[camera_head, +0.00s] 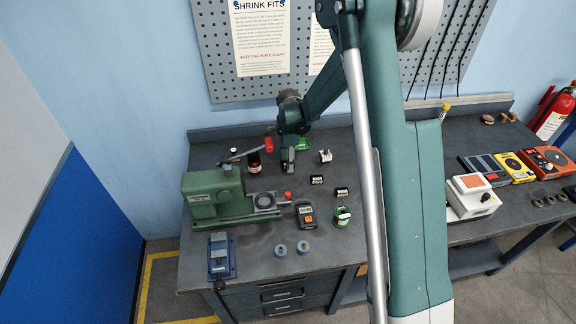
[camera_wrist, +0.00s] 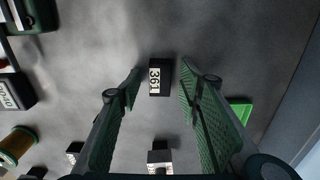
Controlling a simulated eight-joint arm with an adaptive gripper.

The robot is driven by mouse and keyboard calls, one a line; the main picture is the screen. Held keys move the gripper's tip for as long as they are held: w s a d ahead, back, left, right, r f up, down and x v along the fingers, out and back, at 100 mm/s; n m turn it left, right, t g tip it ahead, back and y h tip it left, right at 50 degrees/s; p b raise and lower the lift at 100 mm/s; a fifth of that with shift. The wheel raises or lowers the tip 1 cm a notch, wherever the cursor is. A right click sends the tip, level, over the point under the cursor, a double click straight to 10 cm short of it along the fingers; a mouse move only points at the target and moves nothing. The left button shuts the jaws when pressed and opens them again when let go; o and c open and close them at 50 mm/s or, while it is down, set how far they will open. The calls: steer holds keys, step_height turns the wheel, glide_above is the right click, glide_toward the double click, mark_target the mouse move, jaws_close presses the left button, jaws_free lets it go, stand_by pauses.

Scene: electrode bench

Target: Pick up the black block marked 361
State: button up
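The black block marked 361 (camera_wrist: 158,78) stands on the grey bench in the wrist view, its white label facing the camera. My gripper (camera_wrist: 159,68) is open, with one green finger pad on each side of the block. Small gaps show between the block and both pads, and nothing is held. In the head view my gripper (camera_head: 287,165) is low over the back of the bench. I cannot make out the 361 block there; my gripper seems to hide it.
In the head view, other small black-and-white blocks (camera_head: 317,179) stand to the right of my gripper, and a green object (camera_head: 304,143) is close behind it. A dark red-labelled bottle (camera_head: 254,162) and a green machine (camera_head: 213,192) stand left. Bare bench (camera_wrist: 100,50) surrounds the block.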

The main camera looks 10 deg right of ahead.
stand_by(0.3)
steer(key=c, duration=1.1)
step_height(320, 180, up, 10)
stand_by(0.7)
